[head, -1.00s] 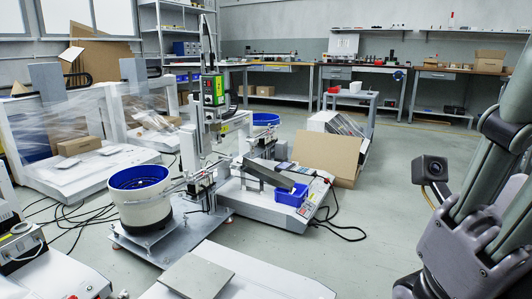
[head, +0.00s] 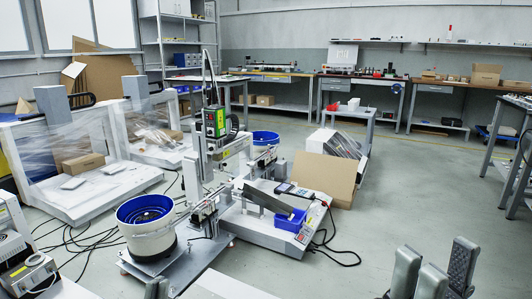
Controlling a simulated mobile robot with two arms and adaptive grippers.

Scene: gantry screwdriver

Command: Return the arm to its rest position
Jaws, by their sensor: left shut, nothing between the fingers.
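Only the tip of my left gripper (head: 157,288) shows, a small grey shape at the bottom edge left of the middle, below the feeder bowl; it is shut and empty. My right gripper (head: 433,268) is at the bottom right, its grey fingers pointing up over bare floor and clear of the machines. The bottom edge cuts off its palm and arm, and whether its fingers are open or shut is unclear. The gantry screwdriver (head: 213,122) stands upright in the middle, apart from both grippers.
A blue-lined feeder bowl (head: 148,240) stands left of the screwdriver machine. A blue bin (head: 290,221) and cardboard sheet (head: 324,179) are to its right. Cables lie on the floor. A table (head: 522,150) is at the right edge. The floor (head: 420,190) between is open.

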